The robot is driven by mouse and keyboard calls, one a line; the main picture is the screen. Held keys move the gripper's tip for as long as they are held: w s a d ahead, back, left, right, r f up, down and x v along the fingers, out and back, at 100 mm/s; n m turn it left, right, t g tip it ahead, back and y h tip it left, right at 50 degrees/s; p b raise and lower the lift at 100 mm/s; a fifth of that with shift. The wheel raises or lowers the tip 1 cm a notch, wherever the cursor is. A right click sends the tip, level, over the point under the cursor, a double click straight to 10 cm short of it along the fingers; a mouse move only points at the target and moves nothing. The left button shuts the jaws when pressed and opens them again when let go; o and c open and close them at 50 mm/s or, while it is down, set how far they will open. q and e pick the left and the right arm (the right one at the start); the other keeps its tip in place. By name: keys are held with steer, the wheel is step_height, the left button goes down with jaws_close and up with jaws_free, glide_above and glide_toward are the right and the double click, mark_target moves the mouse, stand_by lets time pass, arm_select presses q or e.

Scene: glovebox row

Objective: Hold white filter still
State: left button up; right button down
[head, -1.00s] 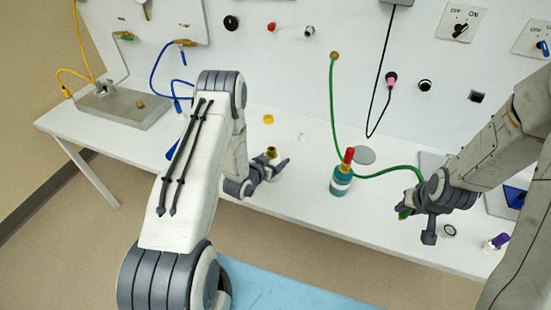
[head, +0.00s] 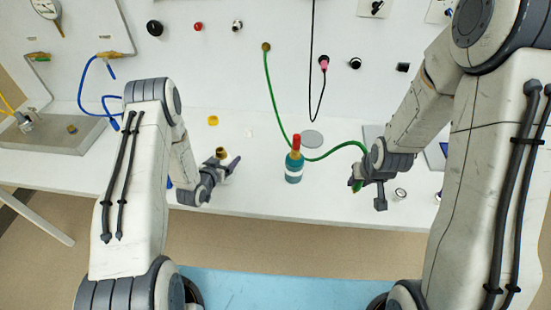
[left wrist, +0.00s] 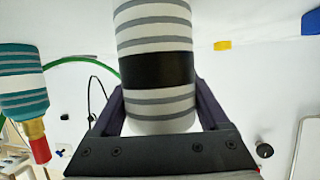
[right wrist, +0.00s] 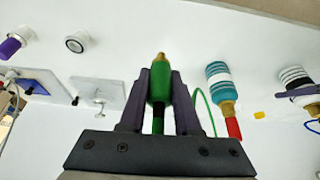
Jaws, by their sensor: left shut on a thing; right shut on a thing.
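The white filter (left wrist: 155,62) is a white cylinder with grey stripes and a black band, large in the left wrist view. My left gripper (head: 226,170) is shut around it, with a finger on each side. In the head view the hand mostly hides the filter, and a brass fitting (head: 221,153) shows at its top. The right wrist view also shows the filter (right wrist: 296,77) at the right edge. My right gripper (right wrist: 160,85) is shut on the green hose end (right wrist: 157,88), which has a brass tip. The two grippers are well apart.
A teal striped filter (head: 294,174) with a red cap stands between my grippers. The green hose (head: 273,95) runs from the wall panel to my right gripper. A yellow cap (head: 213,120) and a grey disc (head: 312,139) lie behind. A ring-shaped part (head: 400,193) lies at right.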

steer(key=w+a+r+n+y, duration=0.1)
steer(key=w+a+r+n, duration=0.2)
steer(key=w+a, duration=0.4)
steer(key=w+a+r+n+y, duration=0.1)
steer(key=w+a+r+n, duration=0.1)
steer(key=w+a, duration=0.6)
steer(key=s+a+r+n+g+y, duration=0.1)
steer(key=a+n, duration=0.4)
steer(key=a, duration=0.8)
steer(key=s+a+r+n+g+y, duration=0.1)
steer(key=a+n, duration=0.4)
steer(key=a, duration=0.8)
step_height(320, 180, up, 2)
steer(key=shift+s+n+g, duration=0.3)
steer(key=shift+s+g, duration=0.25)
steer(key=shift+g, duration=0.15)
steer(key=shift+a, duration=0.1)
steer(key=shift+f, duration=0.1)
steer(key=shift+f, duration=2.8)
steer(key=shift+f, duration=1.5)
